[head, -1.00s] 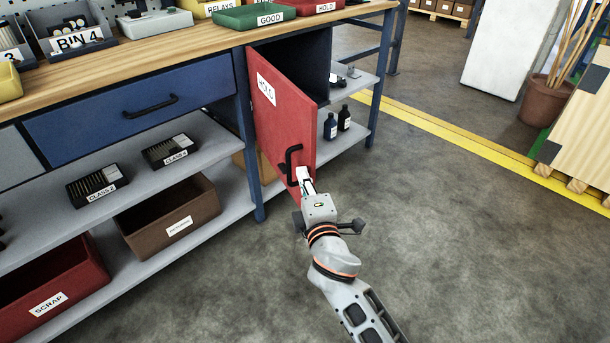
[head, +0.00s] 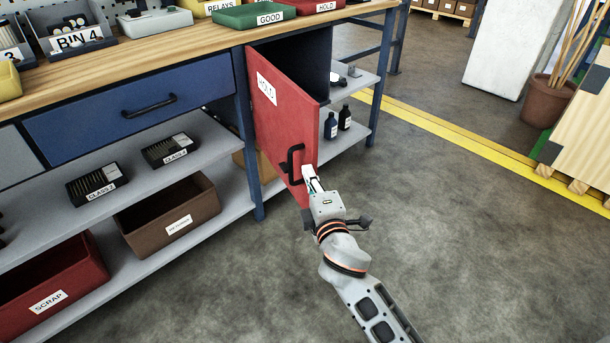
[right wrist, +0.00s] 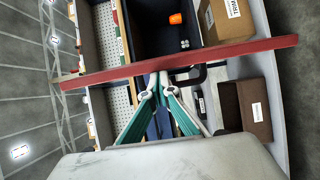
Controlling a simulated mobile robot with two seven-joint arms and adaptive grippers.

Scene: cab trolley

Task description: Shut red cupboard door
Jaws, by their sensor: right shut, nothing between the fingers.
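The red cupboard door (head: 275,120) stands ajar under the right part of the bench, with its free edge swung outward. A black handle (head: 291,163) sits low on its face near that edge. My right gripper (head: 309,172) is shut and empty at the free edge, just right of the handle. In the right wrist view, the door (right wrist: 235,53) crosses as a red bar, and the shut fingertips (right wrist: 158,78) meet at it beside the dark handle (right wrist: 188,76). Whether they touch or stop just short, I cannot tell. My left gripper is out of view.
The blue drawer (head: 130,110) left of the door is shut. Lower shelves hold a brown bin (head: 170,218) and a red scrap bin (head: 50,285). Dark bottles (head: 337,121) stand on the shelf right of the cupboard. The floor (head: 470,230) to the right is clear.

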